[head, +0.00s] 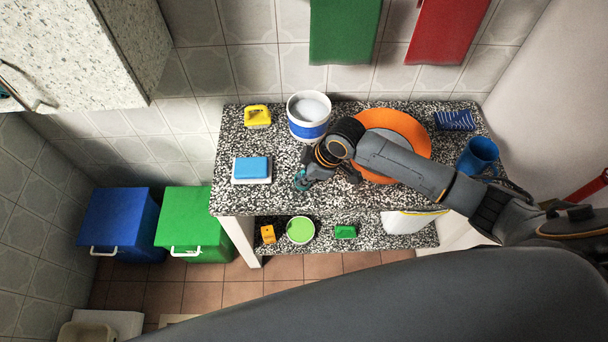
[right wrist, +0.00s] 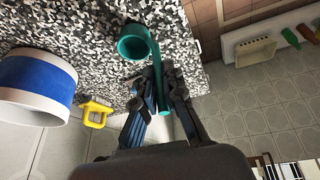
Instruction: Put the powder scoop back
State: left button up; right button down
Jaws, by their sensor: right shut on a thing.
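The powder scoop (right wrist: 138,43) is teal, with a round cup and a long straight handle. My right gripper (right wrist: 164,80) is shut on its handle, and the cup sticks out beyond the fingers. In the head view the scoop (head: 301,181) shows only in part beside my right gripper (head: 312,178), near the counter's front edge. A white tub with a blue band (head: 309,121), open at the top and with pale powder inside, stands behind the gripper at the back of the counter. The tub also shows in the right wrist view (right wrist: 38,85). My left gripper is not in view.
The speckled counter (head: 228,143) also holds a yellow item (head: 257,116), a blue sponge on a white base (head: 252,168), an orange plate (head: 408,127) under my right arm and a blue mug (head: 478,156). A lower shelf (head: 373,238) holds small items.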

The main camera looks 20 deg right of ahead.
jog(key=shift+f, duration=0.1)
jog(key=c, duration=1.4)
grip_release()
jog(key=shift+c, duration=0.2)
jog(key=b+v, duration=0.1)
jog(key=v, duration=1.1)
